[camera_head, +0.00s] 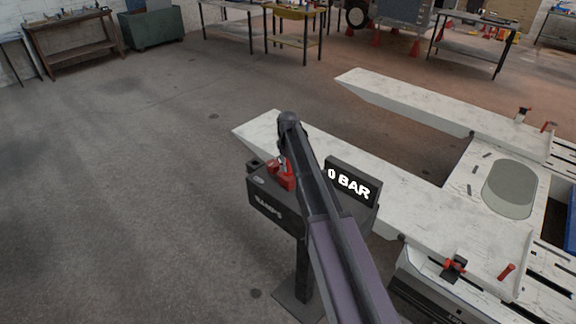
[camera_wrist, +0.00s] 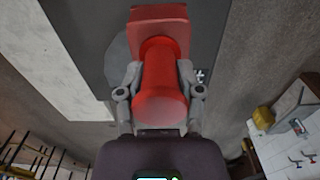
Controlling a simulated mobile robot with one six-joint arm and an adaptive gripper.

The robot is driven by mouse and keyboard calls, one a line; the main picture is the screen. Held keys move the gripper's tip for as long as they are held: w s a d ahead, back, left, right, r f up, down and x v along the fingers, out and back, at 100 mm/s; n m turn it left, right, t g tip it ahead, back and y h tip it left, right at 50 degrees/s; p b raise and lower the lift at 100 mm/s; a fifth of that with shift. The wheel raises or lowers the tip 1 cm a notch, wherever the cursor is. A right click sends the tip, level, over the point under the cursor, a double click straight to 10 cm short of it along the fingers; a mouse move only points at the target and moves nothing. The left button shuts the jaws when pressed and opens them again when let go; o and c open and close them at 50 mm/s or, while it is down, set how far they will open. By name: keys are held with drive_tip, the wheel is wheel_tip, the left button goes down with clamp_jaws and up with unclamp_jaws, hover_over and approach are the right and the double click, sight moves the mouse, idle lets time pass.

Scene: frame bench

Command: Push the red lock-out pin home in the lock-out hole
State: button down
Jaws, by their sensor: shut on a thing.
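My gripper (camera_wrist: 159,82) is shut on a red, round-bodied piece, which I take for the lock-out pin (camera_wrist: 160,105). One grey finger lies on each side of it. Its wide end faces the wrist camera. Beyond it is a red block (camera_wrist: 160,18) in front of a dark grey face. In the head view my gripper is over the dark box marked CLAMPS (camera_head: 270,206), beside red parts (camera_head: 285,180) on its top. The lock-out hole is not visible, and I cannot tell how deep the pin sits.
A display (camera_head: 352,183) reading 0 BAR stands at the box's right. The box is on a post beside the pale frame bench (camera_head: 400,186), which carries clamps with red parts (camera_head: 455,265). The floor at left is clear. Work tables stand at the back.

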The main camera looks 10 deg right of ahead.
drive_tip(key=shift+f, duration=0.2)
drive_tip(key=shift+c, duration=0.8)
unclamp_jaws()
drive_tip(key=shift+r, duration=0.15)
wheel_tip(320, 180, up, 12)
drive_tip(key=p, duration=1.1)
drive_tip(key=shift+p, duration=0.35)
drive_tip(key=shift+s+f, duration=0.1)
drive_tip(key=shift+f, duration=0.1)
drive_tip(key=s+f+m+b, duration=0.2)
drive_tip(key=s+f+b, duration=0.2)
drive_tip(key=s, duration=0.5)
drive_tip(key=s+f+m+b, duration=0.2)
drive_tip(key=s+f+b, duration=0.3)
drive_tip(key=s, duration=0.5)
drive_tip(key=s+f+m+b, duration=0.3)
drive_tip(key=s+f+b, duration=0.2)
drive_tip(key=s, duration=0.5)
drive_tip(key=shift+a, duration=0.3)
